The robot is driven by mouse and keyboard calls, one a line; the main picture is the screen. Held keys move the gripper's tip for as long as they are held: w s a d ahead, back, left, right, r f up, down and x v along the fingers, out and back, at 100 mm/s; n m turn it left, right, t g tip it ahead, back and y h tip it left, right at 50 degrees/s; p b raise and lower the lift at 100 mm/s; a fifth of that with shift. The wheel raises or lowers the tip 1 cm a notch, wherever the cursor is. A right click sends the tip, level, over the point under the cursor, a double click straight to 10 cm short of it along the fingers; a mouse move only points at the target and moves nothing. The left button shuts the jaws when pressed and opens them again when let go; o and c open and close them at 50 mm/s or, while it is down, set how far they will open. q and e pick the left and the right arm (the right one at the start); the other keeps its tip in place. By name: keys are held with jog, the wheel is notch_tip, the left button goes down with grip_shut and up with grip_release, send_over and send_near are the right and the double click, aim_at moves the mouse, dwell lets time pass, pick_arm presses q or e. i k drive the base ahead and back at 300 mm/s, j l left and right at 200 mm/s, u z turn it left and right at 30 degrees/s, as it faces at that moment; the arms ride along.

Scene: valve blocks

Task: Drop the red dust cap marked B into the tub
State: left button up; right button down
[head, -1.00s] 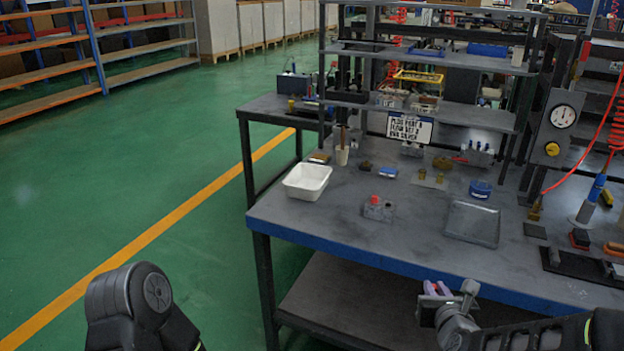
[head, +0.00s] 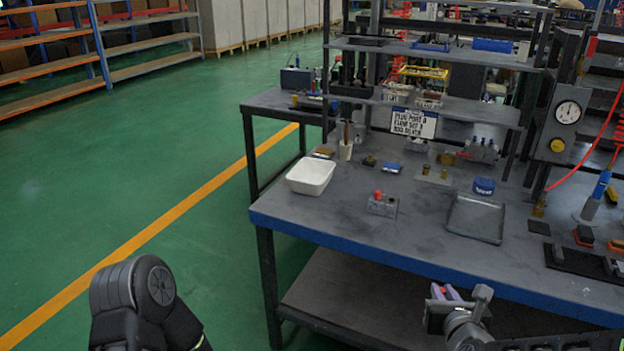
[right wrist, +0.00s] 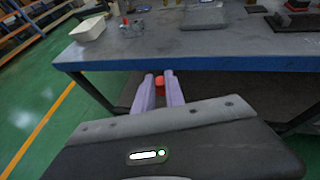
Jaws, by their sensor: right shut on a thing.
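My right gripper (head: 447,292) is in front of the bench, below its top edge. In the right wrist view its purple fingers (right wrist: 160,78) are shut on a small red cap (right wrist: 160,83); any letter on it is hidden. A white tub (head: 311,177) stands on the bench's left front part and also shows in the right wrist view (right wrist: 88,29). It looks empty. A grey valve block (head: 383,206) to its right bears another red cap (head: 378,194). Only my left arm shows at the lower left; its gripper is out of view.
The bench's blue front edge (head: 420,275) lies between my right gripper and the tub. A grey tray (head: 475,219), a blue round container (head: 484,186) and fittings stand to the right.

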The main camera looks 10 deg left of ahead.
aim_at(312, 177)
jog(key=u, duration=1)
jog(key=i+u, duration=0.25)
jog(key=i+l, duration=0.2)
jog(key=i, duration=0.25)
jog(key=i+l, duration=0.2)
jog(key=i, duration=0.2)
